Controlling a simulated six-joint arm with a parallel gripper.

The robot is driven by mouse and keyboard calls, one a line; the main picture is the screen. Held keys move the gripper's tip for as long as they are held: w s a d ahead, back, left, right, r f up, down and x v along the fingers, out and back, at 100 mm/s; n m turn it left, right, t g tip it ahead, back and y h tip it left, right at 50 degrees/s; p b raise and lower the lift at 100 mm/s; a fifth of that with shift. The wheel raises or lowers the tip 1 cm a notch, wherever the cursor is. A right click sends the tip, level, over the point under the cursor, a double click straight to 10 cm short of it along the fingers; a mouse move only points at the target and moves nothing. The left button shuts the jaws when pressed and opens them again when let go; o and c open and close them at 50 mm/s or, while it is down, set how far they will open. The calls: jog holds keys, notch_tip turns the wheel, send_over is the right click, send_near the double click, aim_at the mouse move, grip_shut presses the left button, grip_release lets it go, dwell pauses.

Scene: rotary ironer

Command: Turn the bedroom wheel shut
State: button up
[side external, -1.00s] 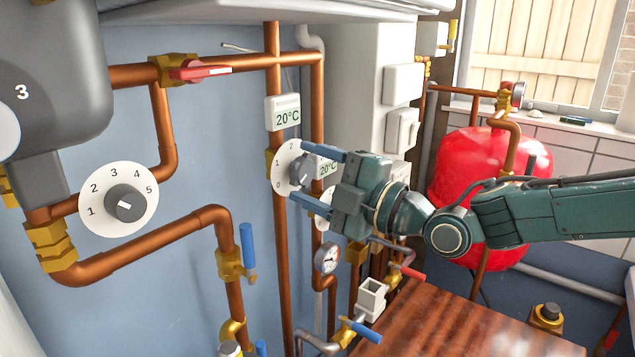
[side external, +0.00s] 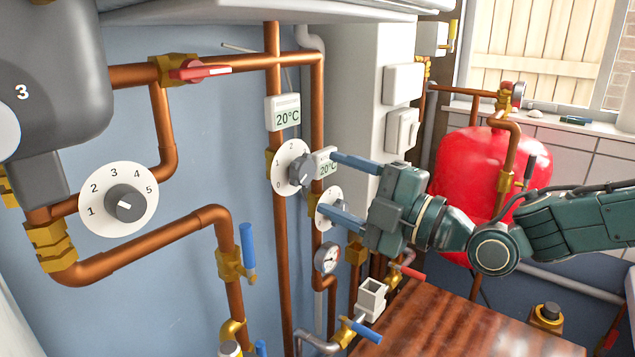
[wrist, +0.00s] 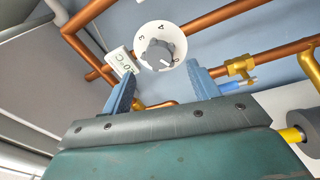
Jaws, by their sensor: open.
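No label reading "bedroom" is legible. A white dial with a grey knob (side external: 299,168) sits on the upright copper pipes left of my gripper (side external: 327,183). My gripper is open, its two blue fingers apart from that knob, with nothing between them. A second, similar dial (side external: 325,207) lies partly behind the lower finger. In the wrist view a dial with a grey knob (wrist: 158,54) is ahead, beyond and between the fingertips (wrist: 162,76); its white mark points toward the 0. I cannot tell for certain which dial this is. A larger dial (side external: 124,203), marked 1 to 5, is at left.
White 20°C displays (side external: 283,112) hang on the pipes. A red-handled valve (side external: 195,71), a blue lever (side external: 247,246) and a pressure gauge (side external: 327,258) stand around the dials. A red tank (side external: 462,170) is behind my arm, and a wooden top (side external: 460,325) lies below.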

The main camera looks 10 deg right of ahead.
jog(key=r+v, duration=0.1)
jog(key=v, duration=0.7)
jog(key=shift+s+d+f, duration=0.25)
jog(key=shift+f, duration=0.3)
jog(key=shift+d+r, duration=0.1)
jog(key=s+d+m+g+h, duration=0.2)
jog(key=s+d+m+h, duration=0.3)
jog(key=d, duration=0.5)
jog(key=s+d+m+g+h, duration=0.1)
jog(key=s+d+m+h, duration=0.35)
jog(key=d+m, duration=0.4)
jog(key=s+d+f+m+g+h, duration=0.2)
jog(key=s+d+m, duration=0.3)
jog(key=s+d, duration=0.2)
jog(key=s+d+f+m+g+h, duration=0.2)
jog(key=s+d+f+m+h, duration=0.1)
jog(key=s+d+m, duration=0.3)
jog(key=s+d, duration=0.2)
jog(key=s, duration=0.2)
jog(key=shift+s+d+f, duration=0.2)
jog(key=shift+s+f, duration=0.1)
jog(key=shift+s, duration=0.1)
